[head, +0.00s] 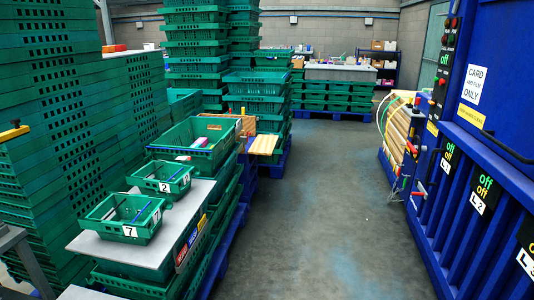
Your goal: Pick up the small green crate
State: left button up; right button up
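Two small green crates stand on a grey board on top of stacked green crates, left of centre. The nearer small green crate (108,229) bears a white label with the number 7. The farther small green crate (147,184) bears a label with the number 2. Both are upright and open-topped, with small items inside that are too small to name. Neither of my grippers shows in the head view, and nothing is seen touching the crates.
The grey board (187,216) has bare room right of the crates. Behind it is a larger green crate (224,150) with packages. Tall green crate stacks (60,120) rise at left. A blue machine (470,200) lines the right. The grey floor (320,220) between is clear.

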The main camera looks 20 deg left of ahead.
aim_at(176, 189)
jog(key=i+l+u, duration=0.1)
jog(key=i+u, duration=0.15)
jog(key=i, duration=1.2)
jog(key=i+u, duration=0.4)
jog(key=i+l+u, duration=0.25)
jog(key=i+u, duration=0.15)
jog(key=i+l+u, duration=0.3)
jog(key=u, duration=0.15)
jog(key=i+l+u, duration=0.25)
jog(key=u, duration=0.2)
jog(key=i+l+u, duration=0.3)
jog(key=u, duration=0.15)
jog(key=i+l+u, duration=0.15)
jog(key=l+u, duration=0.25)
jog(key=l, duration=0.15)
